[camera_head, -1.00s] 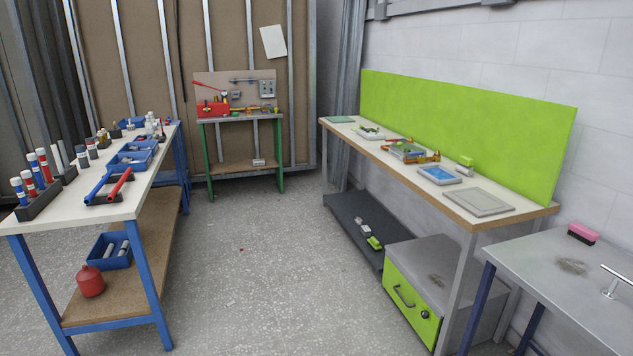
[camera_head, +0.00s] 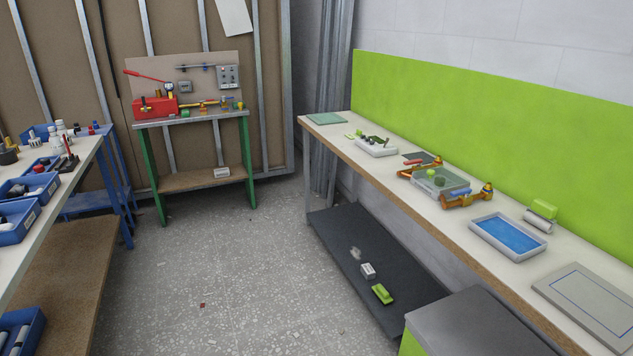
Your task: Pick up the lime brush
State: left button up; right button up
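Two small lime things could be the brush, and I cannot tell which. One is a lime block (camera_head: 382,293) with a raised part on top, lying on the dark lower shelf of the right workbench. The other is a lime piece (camera_head: 544,207) on the bench top, next to a light grey cylinder (camera_head: 537,222) near the green back panel. Bristles are not clear on either. Neither of my grippers is in view.
The right workbench (camera_head: 455,258) carries a blue-filled tray (camera_head: 508,237), an orange-clamped frame (camera_head: 440,181) and a grey board (camera_head: 592,303). A grey-topped cabinet (camera_head: 480,325) stands close in front. A small grey block (camera_head: 368,271) lies on the dark shelf (camera_head: 345,250).

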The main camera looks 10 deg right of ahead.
aim_at(380, 291)
jog(key=i+z, duration=0.1)
jog(key=i, duration=0.35)
jog(key=i+j+z, duration=0.15)
jog(key=i, duration=0.3)
jog(key=i+j+z, duration=0.1)
jog(key=i, duration=0.4)
jog(key=i+j+z, duration=0.15)
jog(key=i, duration=0.3)
